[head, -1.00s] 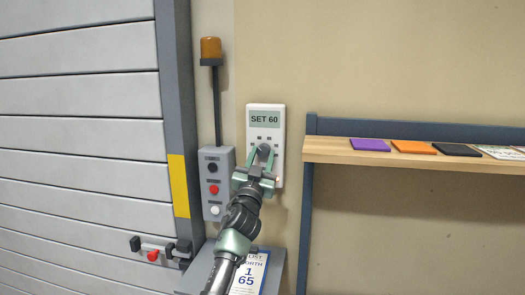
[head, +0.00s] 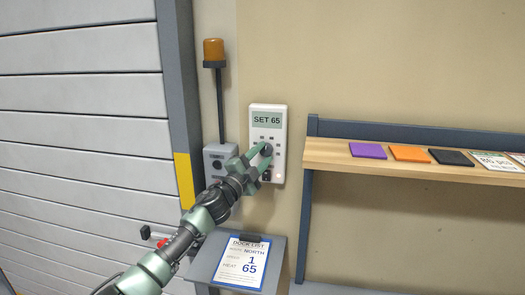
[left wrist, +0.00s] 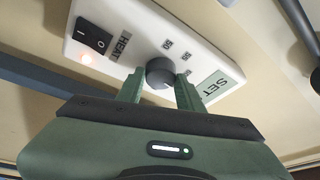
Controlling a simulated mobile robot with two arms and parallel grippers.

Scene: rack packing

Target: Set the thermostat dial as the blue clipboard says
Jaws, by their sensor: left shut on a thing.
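The white thermostat (head: 281,172) is on the wall, and its display (head: 267,119) reads SET 65. Its dark round dial (head: 267,149) sits below the display and also shows in the left wrist view (left wrist: 158,70). My left gripper (head: 261,157) is shut on the dial, one finger on each side in the left wrist view. The blue clipboard (head: 238,277) lies on a sloped stand below; its sheet is headed DOCK LIST and shows NORTH, 1 and HEAT 65. A HEAT rocker switch (left wrist: 91,36) with a lit red light is on the thermostat. My right gripper is out of view.
A grey button box (head: 216,160) with an amber beacon (head: 213,50) above it stands left of the thermostat, partly behind my arm. A slatted door (head: 80,120) fills the left. A wooden shelf (head: 330,155) with purple, orange and black pads is at right.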

